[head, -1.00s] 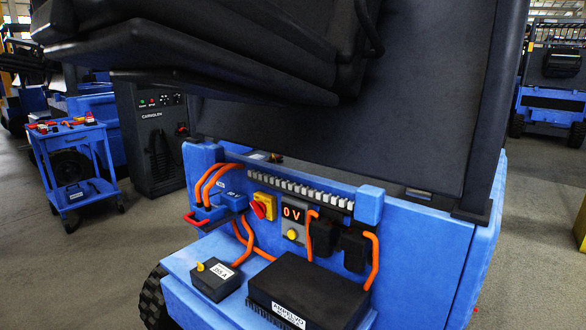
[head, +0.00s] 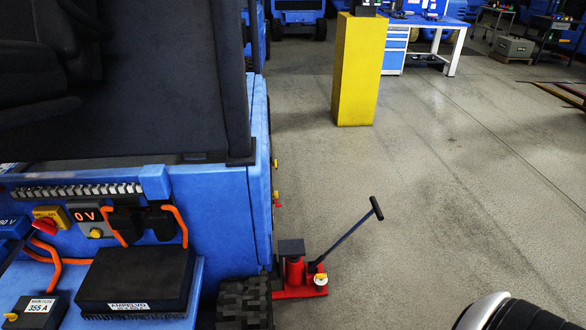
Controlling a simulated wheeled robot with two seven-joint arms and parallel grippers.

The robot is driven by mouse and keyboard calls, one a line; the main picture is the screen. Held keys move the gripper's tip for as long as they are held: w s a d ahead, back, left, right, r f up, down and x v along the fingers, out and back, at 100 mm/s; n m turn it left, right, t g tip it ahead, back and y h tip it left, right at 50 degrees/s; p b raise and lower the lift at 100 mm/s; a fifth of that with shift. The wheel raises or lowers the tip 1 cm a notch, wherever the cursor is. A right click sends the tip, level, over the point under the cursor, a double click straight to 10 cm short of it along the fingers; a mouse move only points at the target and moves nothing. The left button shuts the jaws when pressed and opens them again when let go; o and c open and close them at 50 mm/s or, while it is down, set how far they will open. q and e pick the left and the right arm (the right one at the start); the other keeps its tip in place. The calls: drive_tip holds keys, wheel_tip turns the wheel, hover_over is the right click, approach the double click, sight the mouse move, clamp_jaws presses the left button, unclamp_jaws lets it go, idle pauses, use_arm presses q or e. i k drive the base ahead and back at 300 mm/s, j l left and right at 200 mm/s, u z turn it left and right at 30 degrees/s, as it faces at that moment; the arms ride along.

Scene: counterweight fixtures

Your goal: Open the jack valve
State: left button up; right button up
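A red floor jack (head: 294,271) stands on the concrete floor beside the right rear corner of the blue truck. It has a dark top pad and a long dark handle (head: 345,233) that slants up to the right. A small pale yellow knob (head: 320,279), which looks like the jack valve, sits low on its right side. I cannot tell from here whether the valve is open or closed. Neither of my grippers is in view. A white and black rounded part at the bottom right looks like my own arm.
The blue truck (head: 257,200) fills the left side, with an open electrical bay and a black tyre (head: 245,303) close to the jack. A yellow pillar (head: 357,75) and a blue workbench (head: 430,22) stand farther back. The floor right of the jack is clear.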

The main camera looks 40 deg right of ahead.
sight(324, 276)
drive_tip(key=z, duration=1.2)
drive_tip(key=l, duration=0.1)
drive_tip(key=i+u, duration=0.05)
